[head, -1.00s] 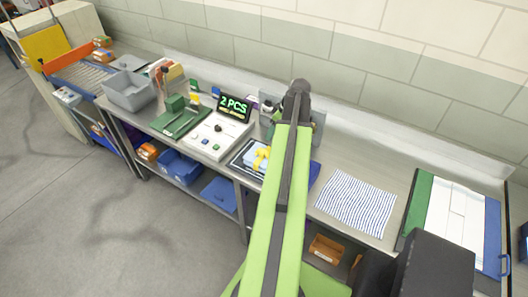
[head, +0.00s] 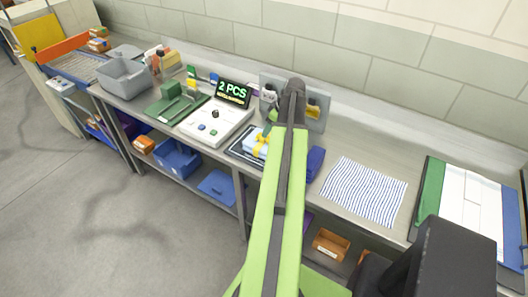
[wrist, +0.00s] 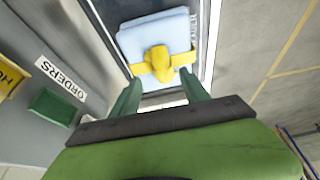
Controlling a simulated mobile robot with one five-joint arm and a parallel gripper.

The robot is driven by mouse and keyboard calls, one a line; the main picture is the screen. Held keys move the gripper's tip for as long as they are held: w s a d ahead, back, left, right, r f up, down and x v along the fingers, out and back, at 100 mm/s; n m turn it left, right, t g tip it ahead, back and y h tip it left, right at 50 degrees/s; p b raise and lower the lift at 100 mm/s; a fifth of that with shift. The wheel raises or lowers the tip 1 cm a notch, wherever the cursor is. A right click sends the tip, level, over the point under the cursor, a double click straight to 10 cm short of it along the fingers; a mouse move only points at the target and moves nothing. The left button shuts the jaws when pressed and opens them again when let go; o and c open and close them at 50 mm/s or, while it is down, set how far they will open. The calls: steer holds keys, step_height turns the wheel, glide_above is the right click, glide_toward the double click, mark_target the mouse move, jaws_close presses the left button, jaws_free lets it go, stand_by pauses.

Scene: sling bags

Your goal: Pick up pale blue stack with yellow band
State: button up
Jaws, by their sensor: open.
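The pale blue stack with a yellow band (wrist: 157,30) lies on a dark tray with a light rim (wrist: 213,40) in the wrist view. The yellow band and its knot face my gripper. In the head view the stack (head: 255,146) shows partly, left of my arm, which hides some of it. My gripper (wrist: 160,88) is open in the wrist view, its two green fingers apart. The stack's near edge lies just beyond and between the fingertips. I cannot tell the height gap.
A grey panel labelled ORDERS (wrist: 62,78) stands close on the left in the wrist view. In the head view, a scale with a 2 PCS display (head: 234,94) is left of the stack. A blue block (head: 315,163) and striped cloth (head: 363,192) lie right.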

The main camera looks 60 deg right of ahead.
mark_target(264, 141)
steer(key=b+x, duration=0.5)
steer(key=shift+a+f, duration=0.2)
steer(key=shift+r, duration=0.2)
jaws_close()
stand_by(1.0)
